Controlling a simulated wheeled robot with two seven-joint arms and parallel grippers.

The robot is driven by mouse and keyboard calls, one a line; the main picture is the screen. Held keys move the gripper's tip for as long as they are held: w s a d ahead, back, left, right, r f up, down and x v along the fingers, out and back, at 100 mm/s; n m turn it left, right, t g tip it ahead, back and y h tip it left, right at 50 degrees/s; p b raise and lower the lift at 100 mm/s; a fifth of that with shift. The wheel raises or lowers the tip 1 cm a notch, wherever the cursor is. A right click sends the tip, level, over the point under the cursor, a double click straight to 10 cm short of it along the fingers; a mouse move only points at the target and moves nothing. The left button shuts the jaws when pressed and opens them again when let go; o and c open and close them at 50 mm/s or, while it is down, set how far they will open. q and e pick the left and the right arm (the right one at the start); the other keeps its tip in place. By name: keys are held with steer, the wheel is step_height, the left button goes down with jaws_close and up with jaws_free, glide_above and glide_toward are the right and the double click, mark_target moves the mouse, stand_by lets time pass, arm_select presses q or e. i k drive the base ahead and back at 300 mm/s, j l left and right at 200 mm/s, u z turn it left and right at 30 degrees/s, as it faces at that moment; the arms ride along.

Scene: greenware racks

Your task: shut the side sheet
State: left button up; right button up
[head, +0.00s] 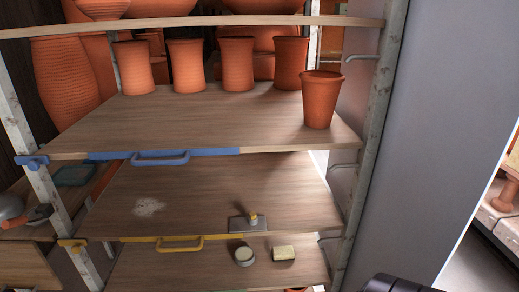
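A large plain grey-blue panel, which looks like the side sheet (445,110), stands along the right side of the rack, behind its right post (372,135). Its free edge slants down from the right border to the bottom, and a gap beyond it opens onto another area. Its top and bottom run out of view. A dark ribbed part, apparently of my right arm, shows at the bottom edge in front of the panel. No fingers of it are visible. My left gripper is not in the picture.
The rack holds wooden shelf boards, one with a blue handle (160,159), one with a yellow handle (180,244). Several clay cups stand on the upper board; one cup (320,98) is near its right front corner. A trowel (247,222) and sponge (284,253) lie lower.

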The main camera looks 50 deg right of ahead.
mark_target(452, 121)
steer(key=k+l+z, duration=0.35)
steer(key=l, duration=0.4)
steer(key=l+z, duration=0.3)
steer(key=l, duration=0.45)
steer(key=l+z, duration=0.35)
steer(key=l, duration=0.5)
steer(key=k, duration=0.05)
